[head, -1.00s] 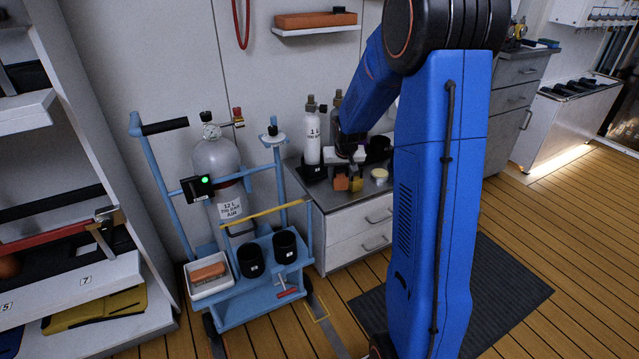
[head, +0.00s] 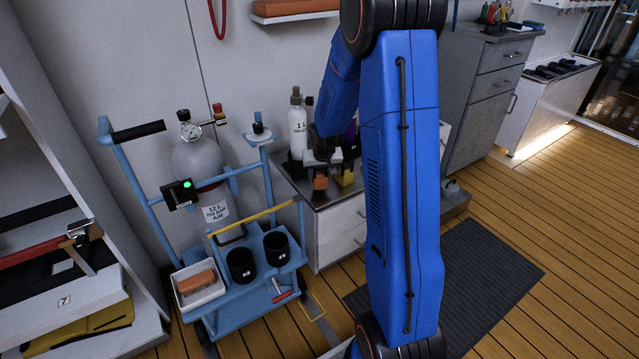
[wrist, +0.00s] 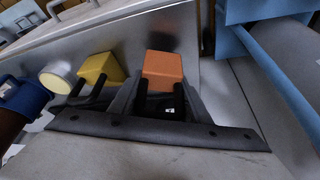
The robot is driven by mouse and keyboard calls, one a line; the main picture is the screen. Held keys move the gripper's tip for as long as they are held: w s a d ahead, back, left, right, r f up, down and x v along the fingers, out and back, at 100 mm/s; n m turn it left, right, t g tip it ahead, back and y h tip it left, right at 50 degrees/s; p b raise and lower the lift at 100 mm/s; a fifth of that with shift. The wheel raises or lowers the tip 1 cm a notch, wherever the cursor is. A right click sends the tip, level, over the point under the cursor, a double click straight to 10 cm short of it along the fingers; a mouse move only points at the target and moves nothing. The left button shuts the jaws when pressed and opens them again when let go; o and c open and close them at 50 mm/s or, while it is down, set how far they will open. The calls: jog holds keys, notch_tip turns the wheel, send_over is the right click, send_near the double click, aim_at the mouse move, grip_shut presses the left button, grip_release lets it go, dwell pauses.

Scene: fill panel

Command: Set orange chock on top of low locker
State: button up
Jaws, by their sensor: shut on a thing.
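The low locker (head: 340,236) is a pale cabinet with drawers and a grey metal top, beside the blue trolley in the head view. The orange chock (head: 320,183) is at its top, toward the front edge. My gripper (head: 322,164) is just above the chock and shut on it. In the wrist view the orange chock (wrist: 163,68) shows at the ends of the two dark fingers (wrist: 162,98), over the locker's metal top (wrist: 208,75). I cannot tell whether its underside touches the top.
A yellow block (wrist: 101,68) and a round cream-lidded pot (wrist: 56,79) stand close beside the chock. A white cylinder (head: 298,130) stands behind. The blue trolley (head: 240,305) is close on the left. My arm hides the locker's right part.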

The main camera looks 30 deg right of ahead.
jog(key=shift+f, duration=1.55)
jog(key=shift+f, duration=0.1)
jog(key=o, duration=1.3)
jog(key=s+a+r+n, duration=0.1)
jog(key=s+a+r, duration=0.4)
jog(key=r, duration=0.5)
jog(key=s+a+r, duration=0.2)
jog(key=s+r, duration=0.5)
jog(key=r, duration=0.3)
jog(key=s+a+r+n, duration=0.1)
jog(key=s+a+r, duration=0.1)
jog(key=s, duration=0.7)
jog(key=s+a+r+n+y, duration=0.1)
jog(key=s+a+r, duration=0.2)
jog(key=s, duration=0.6)
jog(key=s+a+r+n, duration=0.1)
jog(key=s+a+r, duration=0.1)
jog(key=s+a, duration=0.4)
jog(key=s, duration=0.3)
jog(key=shift+s+r+y, duration=0.15)
jog(key=shift+r+y, duration=0.15)
jog(key=shift+r, duration=0.05)
